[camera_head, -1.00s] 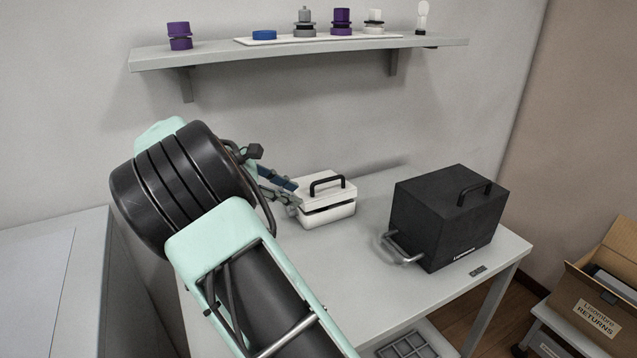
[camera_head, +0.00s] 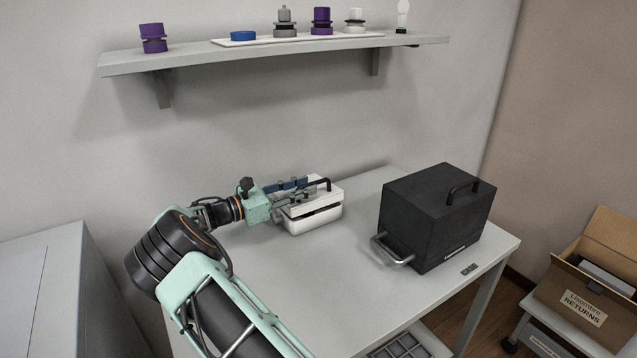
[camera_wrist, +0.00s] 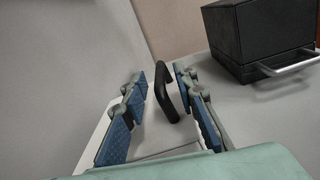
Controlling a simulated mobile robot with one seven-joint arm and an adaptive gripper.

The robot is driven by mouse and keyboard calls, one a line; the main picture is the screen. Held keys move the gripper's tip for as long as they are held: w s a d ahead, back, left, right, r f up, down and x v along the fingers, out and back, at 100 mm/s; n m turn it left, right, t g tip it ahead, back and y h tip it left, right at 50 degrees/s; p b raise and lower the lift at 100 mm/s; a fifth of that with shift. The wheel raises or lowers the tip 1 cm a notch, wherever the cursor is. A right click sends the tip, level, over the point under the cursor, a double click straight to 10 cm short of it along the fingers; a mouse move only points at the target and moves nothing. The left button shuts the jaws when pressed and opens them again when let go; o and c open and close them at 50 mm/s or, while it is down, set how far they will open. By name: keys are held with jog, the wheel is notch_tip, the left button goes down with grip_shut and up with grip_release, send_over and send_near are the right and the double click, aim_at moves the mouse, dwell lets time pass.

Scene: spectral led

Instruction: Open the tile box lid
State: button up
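The white tile box (camera_head: 313,220) stands on the table against the wall side, with a dark gap between its body and its white lid (camera_head: 336,191). A black arched handle (camera_head: 321,181) stands on top of the lid. My gripper (camera_head: 311,187) is at the box's left side, reaching over the lid close to the handle. In the wrist view my gripper (camera_wrist: 164,82) is open, its blue-padded fingers on either side of the black handle (camera_wrist: 166,92). I cannot tell whether a finger touches it. The lid also shows below the handle (camera_wrist: 150,140).
A black box (camera_head: 434,222) with a top handle and a silver front handle stands to the right on the table (camera_head: 340,290). A shelf (camera_head: 270,52) with several small items hangs above. A cardboard returns box (camera_head: 585,285) sits at the far right. The middle tabletop is clear.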

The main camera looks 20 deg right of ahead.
aim_at(324, 180)
jog(key=d, duration=0.2)
jog(key=w+d, duration=0.1)
jog(key=d, duration=0.2)
jog(key=shift+d, duration=0.15)
grip_shut()
